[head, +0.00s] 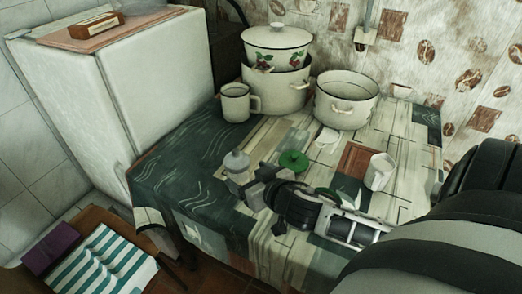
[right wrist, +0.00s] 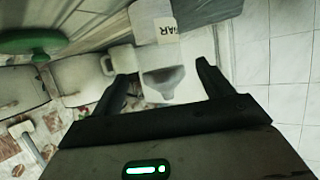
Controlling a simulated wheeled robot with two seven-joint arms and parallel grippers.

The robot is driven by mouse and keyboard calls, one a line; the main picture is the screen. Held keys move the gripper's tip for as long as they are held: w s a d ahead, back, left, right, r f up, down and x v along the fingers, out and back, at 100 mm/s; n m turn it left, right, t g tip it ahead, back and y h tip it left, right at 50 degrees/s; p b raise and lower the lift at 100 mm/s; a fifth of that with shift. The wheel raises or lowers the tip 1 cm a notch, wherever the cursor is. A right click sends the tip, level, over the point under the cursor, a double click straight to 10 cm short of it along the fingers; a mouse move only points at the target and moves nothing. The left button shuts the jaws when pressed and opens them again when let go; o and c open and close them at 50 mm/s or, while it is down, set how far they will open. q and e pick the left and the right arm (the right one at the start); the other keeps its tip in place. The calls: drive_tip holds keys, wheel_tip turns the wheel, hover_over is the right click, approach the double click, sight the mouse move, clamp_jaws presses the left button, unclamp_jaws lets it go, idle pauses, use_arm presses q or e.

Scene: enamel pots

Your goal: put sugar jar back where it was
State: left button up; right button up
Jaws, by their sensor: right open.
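My left gripper is not in view.
A green lid (head: 294,161) lies just right of the jar. A mug (head: 237,103), stacked pots (head: 282,88) and a wide pot (head: 346,102) stand behind. A white jug (head: 379,172) stands at right. The dark left part of the tablecloth (head: 180,165) is clear.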

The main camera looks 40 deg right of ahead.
drive_tip(key=v, duration=0.6)
drive_tip(key=shift+w, duration=0.1)
idle(0.3)
drive_tip(key=s+f+g, duration=0.1)
drive_tip(key=s, duration=0.1)
drive_tip(key=s+a+f+g, duration=0.1)
drive_tip(key=s+g, duration=0.1)
drive_tip(key=s+a+f+g+h, duration=0.1)
drive_tip(key=s+f+g, duration=0.1)
drive_tip(key=shift+s+a, duration=0.1)
drive_tip(key=shift+a, duration=0.1)
drive_tip(key=s+a+f+n+g+y, duration=0.2)
drive_tip(key=s+a+n+g+y, duration=0.1)
drive_tip(key=s+a+g, duration=0.3)
drive_tip(key=w+a+f+t+y, duration=0.2)
drive_tip(key=w+a+f+t, duration=0.2)
drive_tip(key=a+f+t, duration=0.1)
drive_tip(key=shift+w+a+f+n+t, duration=0.35)
drive_tip(key=shift+f+t, duration=0.3)
drive_tip(key=shift+t, duration=0.65)
